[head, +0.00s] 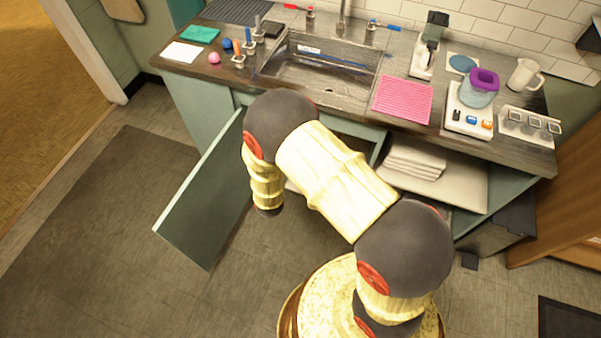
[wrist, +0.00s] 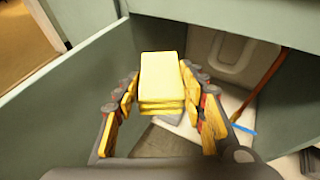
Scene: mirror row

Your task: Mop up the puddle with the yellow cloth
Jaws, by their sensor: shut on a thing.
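The yellow cloth (wrist: 161,76) shows in the wrist view as a thick folded pad. My gripper (wrist: 160,86) is shut on it, with one finger against its left side and one against its right. The cloth is held at the opening of the under-sink cabinet, beside the swung-open door (wrist: 75,92). No puddle can be made out in either view. In the head view my arm hides the gripper and the cloth.
The open green door (head: 205,205) stands out left of my arm. Inside the cabinet, a pale moulded shape (wrist: 232,55) and an orange-red rod (wrist: 262,82) show. The sink (head: 318,75) and crowded counter are above. Folded white towels (head: 415,160) lie on a right shelf.

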